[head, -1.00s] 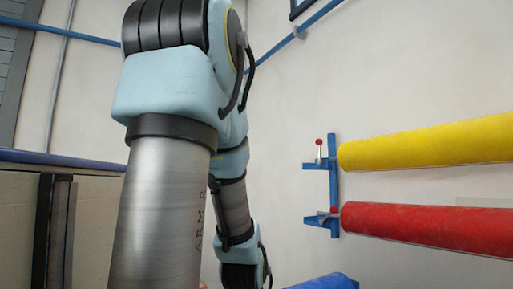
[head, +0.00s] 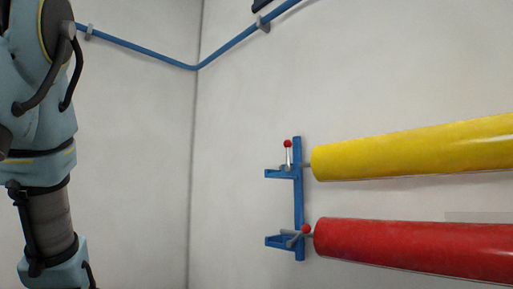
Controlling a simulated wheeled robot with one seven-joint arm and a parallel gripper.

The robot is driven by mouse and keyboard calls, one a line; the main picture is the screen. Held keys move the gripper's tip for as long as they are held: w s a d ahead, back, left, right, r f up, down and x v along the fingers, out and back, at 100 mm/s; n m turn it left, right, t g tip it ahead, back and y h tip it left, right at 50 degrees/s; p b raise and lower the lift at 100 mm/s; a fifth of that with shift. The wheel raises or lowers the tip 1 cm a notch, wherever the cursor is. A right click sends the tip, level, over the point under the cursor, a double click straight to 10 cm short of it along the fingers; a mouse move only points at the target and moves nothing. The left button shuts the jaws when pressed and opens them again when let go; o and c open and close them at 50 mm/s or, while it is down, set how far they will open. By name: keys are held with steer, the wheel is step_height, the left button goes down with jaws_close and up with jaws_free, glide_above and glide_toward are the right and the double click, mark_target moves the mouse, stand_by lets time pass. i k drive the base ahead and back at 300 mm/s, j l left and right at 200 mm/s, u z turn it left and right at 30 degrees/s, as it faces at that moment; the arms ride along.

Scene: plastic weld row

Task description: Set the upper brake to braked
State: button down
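The upper brake (head: 288,154) is a thin lever with a red ball on top. It stands upright on the upper arm of a blue wall bracket (head: 298,190), beside the end of a yellow roll (head: 410,148). The lower brake (head: 305,230) also has a red ball; its lever lies tilted low at the lower bracket arm, beside a red roll (head: 415,249). My arm is at the left, well apart from the bracket. My gripper is not in view.
A blue pipe (head: 140,50) runs along the pale walls near the top, held by clamps. The wall between my arm and the bracket is bare. The two rolls reach out to the right edge.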

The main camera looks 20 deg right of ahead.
mark_target(287, 143)
steer(key=i+j+z, duration=0.2)
steer(key=i, duration=0.2)
steer(key=i+z, duration=0.25)
steer(key=i, duration=0.15)
steer(key=i+j+z, duration=0.2)
steer(key=i+j, duration=0.05)
steer(key=i, duration=0.1)
